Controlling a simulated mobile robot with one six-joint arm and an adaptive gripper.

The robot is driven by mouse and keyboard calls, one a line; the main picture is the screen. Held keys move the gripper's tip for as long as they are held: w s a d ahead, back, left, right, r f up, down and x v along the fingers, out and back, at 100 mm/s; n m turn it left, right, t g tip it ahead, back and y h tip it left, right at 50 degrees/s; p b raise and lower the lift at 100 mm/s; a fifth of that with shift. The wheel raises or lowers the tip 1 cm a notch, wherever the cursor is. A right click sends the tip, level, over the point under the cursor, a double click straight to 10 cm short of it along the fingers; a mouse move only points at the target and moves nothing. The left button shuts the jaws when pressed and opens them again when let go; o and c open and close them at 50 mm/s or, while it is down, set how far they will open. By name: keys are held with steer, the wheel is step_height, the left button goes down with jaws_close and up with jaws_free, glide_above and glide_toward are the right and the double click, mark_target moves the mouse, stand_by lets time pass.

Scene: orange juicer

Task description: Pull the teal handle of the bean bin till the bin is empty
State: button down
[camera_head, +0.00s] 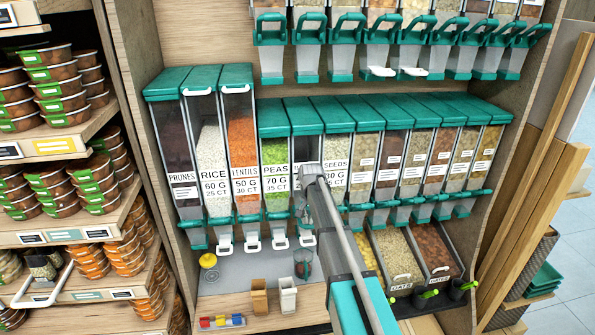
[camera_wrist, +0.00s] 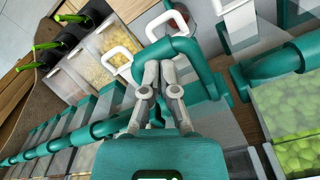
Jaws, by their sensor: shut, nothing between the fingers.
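The bean bin (camera_head: 304,148) stands between the peas bin and the seeds bin. Its upper clear part looks grey and empty; my arm hides much of its front and label. Its teal handle (camera_wrist: 184,48) curves across the wrist view just beyond my fingertips. My gripper (camera_wrist: 162,68) is shut and empty, with its fingertips right at the handle; I cannot tell whether they touch it. In the head view my gripper (camera_head: 304,214) is low in front of the bin. A clear cup (camera_head: 302,264) with dark contents stands on the counter below the spout.
The peas bin (camera_head: 275,158) is close on one side, the seeds bin (camera_head: 336,160) on the other. White-handled spouts (camera_head: 251,241) hang beside. Open-top oats bins (camera_head: 398,255) lie lower right. Two small cartons (camera_head: 288,296) and a yellow-lidded item (camera_head: 208,262) stand on the counter.

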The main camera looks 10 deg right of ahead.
step_height(320, 180, up, 7)
steer(key=w+p, duration=0.1)
steer(key=p, duration=0.6)
steer(key=shift+r, duration=0.2)
stand_by(1.3)
steer(key=s+r+p, duration=0.3)
steer(key=r+p, duration=0.2)
steer(key=shift+s, duration=0.4)
stand_by(0.5)
steer(key=shift+s+f, duration=0.1)
steer(key=shift+f, duration=0.05)
steer(key=s+a+f+n+b, duration=0.1)
steer(key=s+f+n+b, duration=0.5)
steer(key=s+f+b, duration=1.5)
steer(key=s, duration=0.4)
steer(key=shift+f+b, duration=0.3)
steer(key=shift+f, duration=0.05)
